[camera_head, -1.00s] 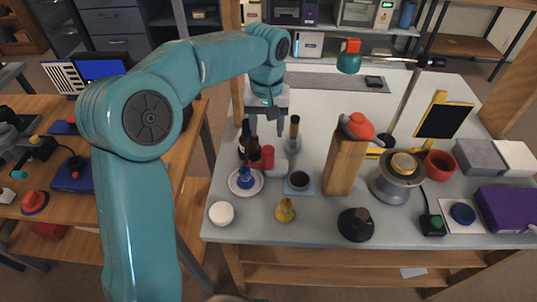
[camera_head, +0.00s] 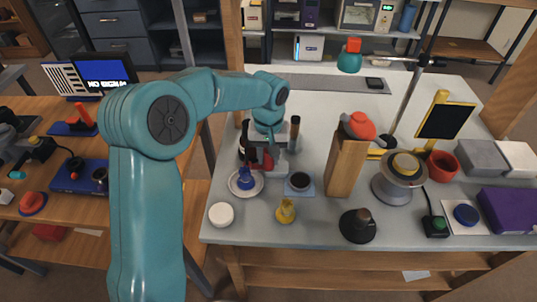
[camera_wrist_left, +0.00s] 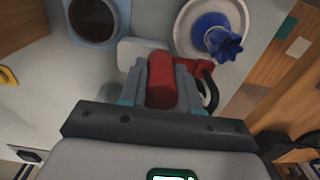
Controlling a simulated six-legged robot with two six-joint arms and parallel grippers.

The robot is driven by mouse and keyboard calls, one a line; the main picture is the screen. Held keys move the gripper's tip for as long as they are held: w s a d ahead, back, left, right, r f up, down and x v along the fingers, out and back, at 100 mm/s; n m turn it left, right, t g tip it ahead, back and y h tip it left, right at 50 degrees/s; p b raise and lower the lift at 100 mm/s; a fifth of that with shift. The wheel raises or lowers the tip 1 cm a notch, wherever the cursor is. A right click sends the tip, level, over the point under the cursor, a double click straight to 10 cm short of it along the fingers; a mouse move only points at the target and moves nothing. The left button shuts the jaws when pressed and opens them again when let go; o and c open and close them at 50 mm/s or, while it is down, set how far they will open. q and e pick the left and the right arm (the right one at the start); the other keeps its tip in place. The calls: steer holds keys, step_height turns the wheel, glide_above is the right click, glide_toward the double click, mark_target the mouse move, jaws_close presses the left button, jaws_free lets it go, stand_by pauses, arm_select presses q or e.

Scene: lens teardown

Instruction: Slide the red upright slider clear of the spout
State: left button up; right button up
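The red upright slider (camera_wrist_left: 162,82) stands between the two fingers of my left gripper (camera_wrist_left: 161,84) in the left wrist view. The fingers lie close against both its sides and appear shut on it. In the head view my left gripper (camera_head: 263,155) hides most of the slider. A pale rounded piece (camera_wrist_left: 138,50), perhaps the spout, lies right beside the slider. A red part (camera_wrist_left: 203,67) and a black curved handle show on the slider's other side. My right gripper is out of view.
A white saucer (camera_head: 235,191) with a blue fluted piece (camera_head: 246,180) stands close in front. A dark cup on a blue coaster (camera_head: 300,191) is to the right.

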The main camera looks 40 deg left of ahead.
arm_select(q)
jaws_close()
steer(key=shift+w+d+r+p, duration=0.1)
steer(key=shift+w+d+p, duration=0.1)
steer(key=shift+w+d, duration=0.35)
steer(key=shift+w+d+p, duration=0.15)
steer(key=shift+w+d, duration=0.05)
steer(key=shift+d, duration=0.5)
steer(key=shift+w+d, duration=0.2)
steer(key=shift+d, duration=0.1)
steer(key=o, duration=0.5)
jaws_free()
steer(key=shift+a, duration=0.1)
steer(key=o, duration=0.3)
step_height(320, 180, up, 16)
steer(key=p, duration=0.2)
